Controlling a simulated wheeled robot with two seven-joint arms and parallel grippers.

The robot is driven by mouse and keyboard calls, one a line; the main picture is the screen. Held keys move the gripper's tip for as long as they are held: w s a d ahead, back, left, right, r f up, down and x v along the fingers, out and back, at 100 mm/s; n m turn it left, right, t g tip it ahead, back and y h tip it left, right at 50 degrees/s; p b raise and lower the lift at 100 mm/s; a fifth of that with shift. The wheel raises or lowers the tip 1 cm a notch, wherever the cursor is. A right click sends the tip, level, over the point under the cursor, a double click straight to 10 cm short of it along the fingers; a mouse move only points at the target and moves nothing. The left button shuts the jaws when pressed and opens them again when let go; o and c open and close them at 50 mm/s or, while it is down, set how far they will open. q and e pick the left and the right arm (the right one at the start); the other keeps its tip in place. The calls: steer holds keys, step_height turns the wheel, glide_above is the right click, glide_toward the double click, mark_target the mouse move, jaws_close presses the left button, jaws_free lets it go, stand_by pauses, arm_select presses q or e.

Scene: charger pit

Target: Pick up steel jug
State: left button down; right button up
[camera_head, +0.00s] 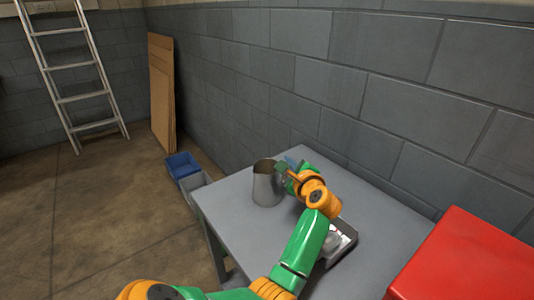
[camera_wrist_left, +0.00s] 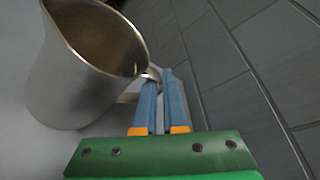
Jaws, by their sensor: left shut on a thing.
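The steel jug (camera_head: 267,185) is a grey metal pitcher near the far left part of the grey table (camera_head: 225,208). It looks upright in the head view. The jug also fills the upper left of the left wrist view (camera_wrist_left: 85,85), with its empty interior showing. My left gripper (camera_head: 287,168) is at the jug's right side. In the left wrist view its blue fingers (camera_wrist_left: 160,100) are close together on the jug's handle (camera_wrist_left: 130,97), beside the rim. Whether the jug's base touches the table is unclear. My right gripper is not in view.
A metal tray with a pale item (camera_head: 345,240) lies on the table, partly behind my left arm. A red box (camera_head: 470,262) is at the lower right. A block wall (camera_head: 330,60) runs behind the table. Blue (camera_head: 181,165) and grey bins stand on the floor to the left.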

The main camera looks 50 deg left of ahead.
arm_select(q)
steer(key=shift+f, duration=0.1)
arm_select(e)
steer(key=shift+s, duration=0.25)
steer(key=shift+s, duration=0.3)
